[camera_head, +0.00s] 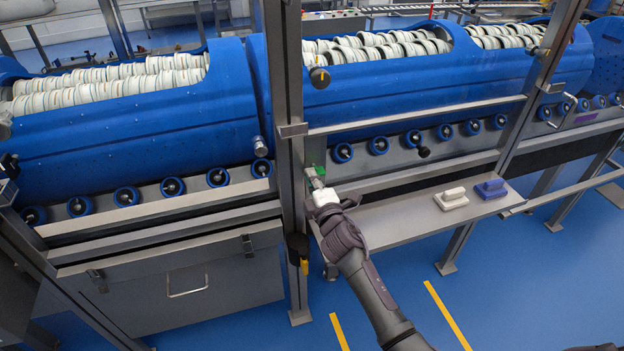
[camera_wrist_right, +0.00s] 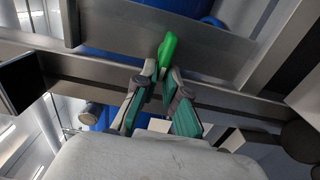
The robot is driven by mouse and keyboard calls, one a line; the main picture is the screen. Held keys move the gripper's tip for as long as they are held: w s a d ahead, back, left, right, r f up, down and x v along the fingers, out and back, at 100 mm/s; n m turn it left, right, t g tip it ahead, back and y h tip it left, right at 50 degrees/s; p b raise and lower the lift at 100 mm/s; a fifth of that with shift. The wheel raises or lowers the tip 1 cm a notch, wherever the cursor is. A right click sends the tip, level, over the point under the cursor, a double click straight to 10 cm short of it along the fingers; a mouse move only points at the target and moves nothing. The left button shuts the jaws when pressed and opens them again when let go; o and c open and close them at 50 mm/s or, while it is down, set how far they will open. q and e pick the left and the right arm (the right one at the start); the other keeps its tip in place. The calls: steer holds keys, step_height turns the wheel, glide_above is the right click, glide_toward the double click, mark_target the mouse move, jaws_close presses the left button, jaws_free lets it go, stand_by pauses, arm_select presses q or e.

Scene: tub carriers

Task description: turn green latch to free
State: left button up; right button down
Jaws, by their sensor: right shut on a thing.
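The green latch (camera_head: 315,171) is a small green piece on the steel post, just above the side shelf in the head view. In the right wrist view the green latch (camera_wrist_right: 167,54) stands up against a steel rail, its upper part free and its lower end between the fingertips. My right gripper (camera_head: 318,186) reaches it from below, and in the wrist view my right gripper (camera_wrist_right: 163,79) is shut on that lower end. The fingertips hide the base of the latch.
A steel post (camera_head: 284,110) rises at the latch. Blue tubs (camera_head: 400,95) filled with white rings lie behind it on rollers. Blue floor lies open in front.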

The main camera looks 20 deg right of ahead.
steer(key=shift+f+n, duration=0.15)
steer(key=shift+n, duration=0.15)
steer(key=c, duration=1.2)
jaws_free()
steer(key=shift+c, duration=0.2)
steer(key=s, duration=1.2)
steer(key=shift+d, duration=0.2)
